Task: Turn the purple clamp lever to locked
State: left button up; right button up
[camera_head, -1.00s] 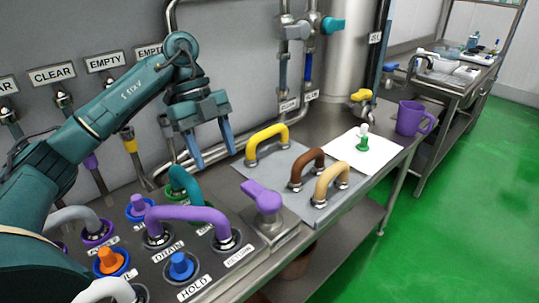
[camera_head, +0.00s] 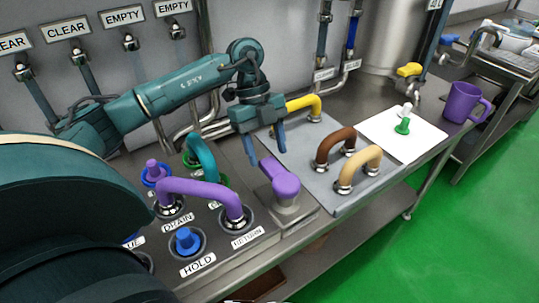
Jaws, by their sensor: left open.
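The purple clamp lever (camera_head: 280,178) sits on a grey metal block (camera_head: 290,212) at the right end of the panel, its handle slanting up and to the left in the picture. My left gripper (camera_head: 267,151) comes in from the left and points down, just above and behind the lever. Its two blue fingers are apart with nothing between them. One finger is close to the lever's upper end; I cannot tell whether they touch. My right gripper is not in view.
Left of the lever is the panel with a purple hose (camera_head: 203,190), a teal hose (camera_head: 203,155) and a blue knob (camera_head: 187,241). A grey mat (camera_head: 300,153) holds yellow, brown and tan hoses. A purple mug (camera_head: 465,103) stands farther right.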

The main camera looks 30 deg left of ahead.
pick_arm(q)
jog(key=shift+x, duration=1.4)
jog(key=shift+c, duration=0.3)
grip_shut()
